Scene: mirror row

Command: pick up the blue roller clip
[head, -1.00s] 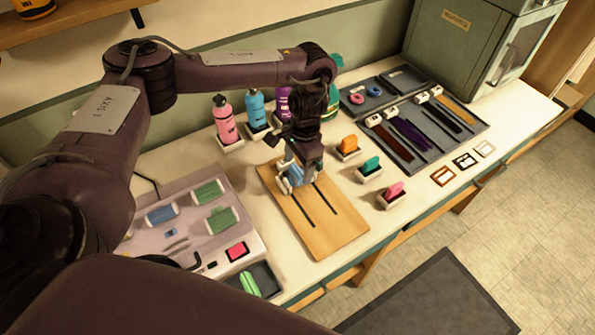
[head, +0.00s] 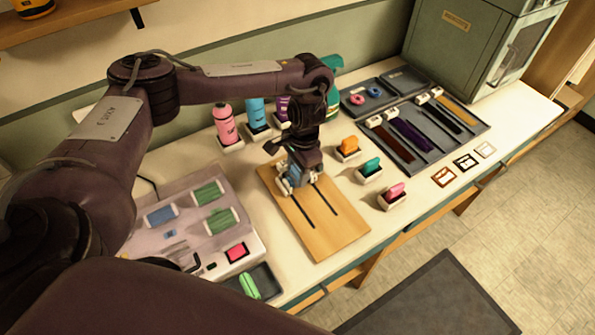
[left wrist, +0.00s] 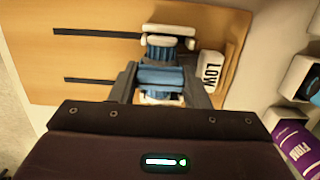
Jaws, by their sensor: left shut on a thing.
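My left gripper (head: 294,186) is low over the near-wall end of the wooden board (head: 320,235). In the left wrist view its two grey fingers (left wrist: 160,82) are shut on the blue roller clip (left wrist: 160,75), one on each side. The clip shows blue parts with white pieces at its ends. In the head view the gripper mostly hides it. I cannot tell whether the clip touches the board. My right gripper is not in view.
Two dark slots run along the board. Bottles (head: 226,124) stand behind; orange, teal and pink items (head: 395,192) sit in holders to the right. A pale case (head: 190,225) with green and blue pieces is to the left.

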